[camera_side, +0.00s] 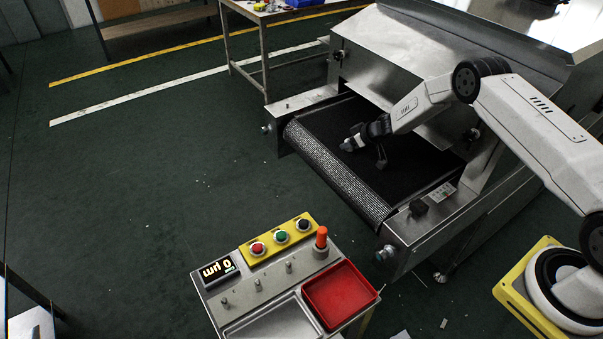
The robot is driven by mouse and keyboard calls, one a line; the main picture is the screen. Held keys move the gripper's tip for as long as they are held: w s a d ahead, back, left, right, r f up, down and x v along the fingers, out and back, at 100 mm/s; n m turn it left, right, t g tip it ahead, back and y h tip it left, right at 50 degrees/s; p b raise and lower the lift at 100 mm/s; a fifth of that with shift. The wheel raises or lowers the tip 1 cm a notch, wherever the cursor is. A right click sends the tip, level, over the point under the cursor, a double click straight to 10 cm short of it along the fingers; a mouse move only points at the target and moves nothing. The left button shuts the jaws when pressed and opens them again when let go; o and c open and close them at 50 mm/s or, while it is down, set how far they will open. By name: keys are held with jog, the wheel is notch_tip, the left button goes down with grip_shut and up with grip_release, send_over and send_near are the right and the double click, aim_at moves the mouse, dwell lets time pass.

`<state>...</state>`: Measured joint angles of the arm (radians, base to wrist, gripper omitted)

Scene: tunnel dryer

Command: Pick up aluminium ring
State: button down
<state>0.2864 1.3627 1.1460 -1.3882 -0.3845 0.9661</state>
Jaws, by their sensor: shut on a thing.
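My gripper (350,143) is over the dark mesh belt of the tunnel dryer, low above it or near its surface. The fingers are small in the picture and shut on a small pale metallic piece (347,145), which I take as the aluminium ring. Its round shape cannot be made out, and the fingers hide part of it. I cannot tell whether it touches the belt (400,180).
The dryer hood (400,60) rises behind the gripper, with metal side rails flanking the belt. In front stands a control stand with buttons (281,237), an orange knob (321,238), a red tray (340,294) and a grey metal tray (275,322).

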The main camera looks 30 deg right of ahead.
jog(key=shift+r, duration=0.15)
jog(key=shift+r, duration=0.7)
jog(key=s+a+r, duration=0.2)
jog(key=s+r, duration=0.9)
jog(key=s, duration=0.2)
jog(key=shift+s+r, duration=0.15)
jog(key=shift+s, duration=0.25)
jog(key=shift+a, duration=0.15)
jog(key=shift+r, duration=0.1)
